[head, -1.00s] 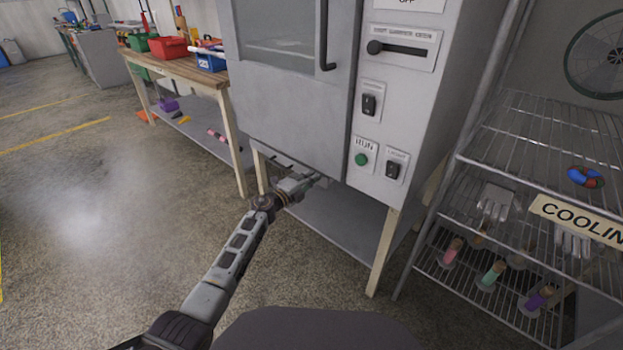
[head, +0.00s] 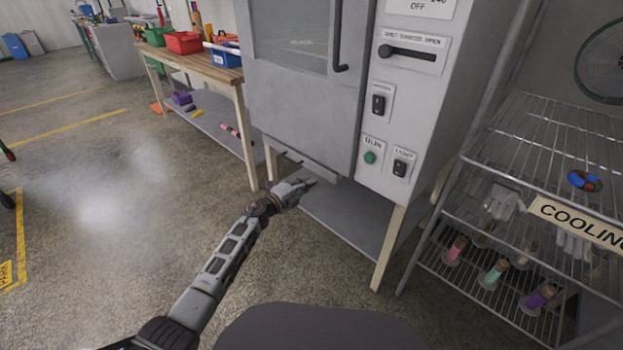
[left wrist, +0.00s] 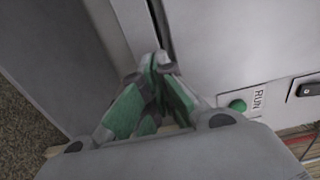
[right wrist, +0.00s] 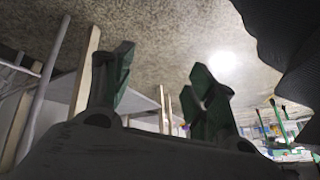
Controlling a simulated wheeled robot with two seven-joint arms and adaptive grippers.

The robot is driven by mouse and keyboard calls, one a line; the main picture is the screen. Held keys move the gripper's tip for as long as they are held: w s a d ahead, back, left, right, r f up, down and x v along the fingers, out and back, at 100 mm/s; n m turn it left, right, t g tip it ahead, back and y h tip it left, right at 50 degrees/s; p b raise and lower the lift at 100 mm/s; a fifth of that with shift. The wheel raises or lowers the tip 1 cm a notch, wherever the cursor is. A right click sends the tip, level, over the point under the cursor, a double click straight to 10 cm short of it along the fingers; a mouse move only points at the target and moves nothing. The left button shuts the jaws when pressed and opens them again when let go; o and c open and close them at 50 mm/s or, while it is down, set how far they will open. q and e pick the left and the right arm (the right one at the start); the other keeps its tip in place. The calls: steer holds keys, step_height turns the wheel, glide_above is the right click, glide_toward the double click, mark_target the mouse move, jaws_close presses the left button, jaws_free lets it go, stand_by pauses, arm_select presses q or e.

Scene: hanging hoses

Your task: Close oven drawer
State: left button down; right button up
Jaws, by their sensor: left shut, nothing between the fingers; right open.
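The oven (head: 300,100) is a grey cabinet with a windowed door, standing on wooden legs. A thin grey drawer (head: 302,160) with a small dark handle lies along the lower edge of its front, below the door. How far the drawer stands out is hard to tell. My left gripper (head: 311,182) is just in front of and below the drawer's right part, shut and empty; I cannot tell whether it touches. In the left wrist view its green-padded fingers (left wrist: 158,68) meet close to the oven front. My right gripper (right wrist: 163,72) is open and empty, seen only in the right wrist view.
A control panel with a green button (head: 370,157) is right of the door. A shelf (head: 345,215) lies under the oven. A wire cooling rack (head: 530,140) stands close on the right. A wooden workbench (head: 190,62) with bins is left.

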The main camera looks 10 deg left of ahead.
arm_select(q)
steer(key=p+v, duration=0.2)
steer(key=v, duration=0.4)
steer(key=shift+s+a, duration=0.2)
arm_select(e)
steer(key=shift+g+h, duration=0.4)
steer(key=shift+g, duration=0.2)
steer(key=r, duration=0.1)
steer(key=d+r, duration=0.1)
steer(key=r, duration=0.2)
steer(key=shift+s+d+r, duration=0.15)
steer(key=shift+s+r, duration=0.05)
steer(key=shift+s, duration=0.15)
